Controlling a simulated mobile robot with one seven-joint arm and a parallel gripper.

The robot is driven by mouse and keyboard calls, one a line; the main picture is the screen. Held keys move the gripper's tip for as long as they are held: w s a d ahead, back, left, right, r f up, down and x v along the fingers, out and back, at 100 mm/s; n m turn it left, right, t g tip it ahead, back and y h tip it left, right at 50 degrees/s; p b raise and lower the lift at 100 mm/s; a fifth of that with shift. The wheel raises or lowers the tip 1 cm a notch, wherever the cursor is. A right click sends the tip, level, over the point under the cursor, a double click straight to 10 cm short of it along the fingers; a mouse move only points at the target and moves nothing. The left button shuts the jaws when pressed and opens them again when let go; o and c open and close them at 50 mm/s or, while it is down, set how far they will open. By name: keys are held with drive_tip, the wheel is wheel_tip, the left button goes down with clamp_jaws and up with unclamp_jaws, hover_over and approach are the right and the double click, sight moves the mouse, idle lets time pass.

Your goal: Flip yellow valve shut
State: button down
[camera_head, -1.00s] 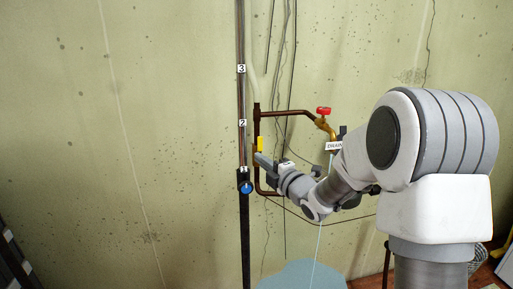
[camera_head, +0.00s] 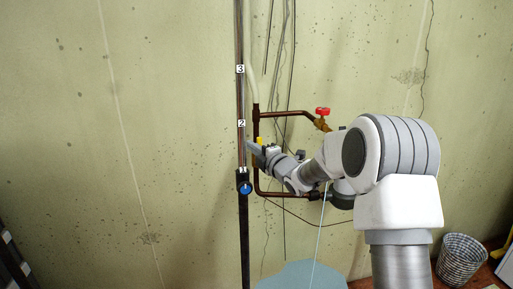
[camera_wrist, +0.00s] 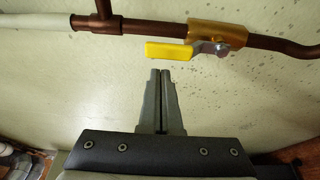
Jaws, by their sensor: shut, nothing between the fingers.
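The yellow valve handle (camera_wrist: 168,53) is in the wrist view, roughly in line with the copper pipe and fixed by a bolt to a brass valve body (camera_wrist: 203,34). In the head view only a small part of the yellow handle (camera_head: 259,139) shows; my gripper hides the rest. My gripper (camera_wrist: 160,72) is shut and empty, with its fingertips close to the handle's free-end side. A small gap seems to lie between them, though contact cannot be told for certain. My gripper (camera_head: 251,147) also shows in the head view at the vertical pipe.
A vertical pole (camera_head: 241,95) with number tags and a blue round knob (camera_head: 246,188) stands just left of my gripper. A red-handled valve (camera_head: 322,111) sits on the pipe branch at right. A wire basket (camera_head: 460,260) stands on the floor at right.

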drive_tip(key=shift+w+d, duration=0.1)
drive_tip(key=shift+d, duration=0.45)
drive_tip(key=shift+w+d, duration=0.1)
drive_tip(key=shift+d+m, duration=0.1)
drive_tip(key=shift+m, duration=0.2)
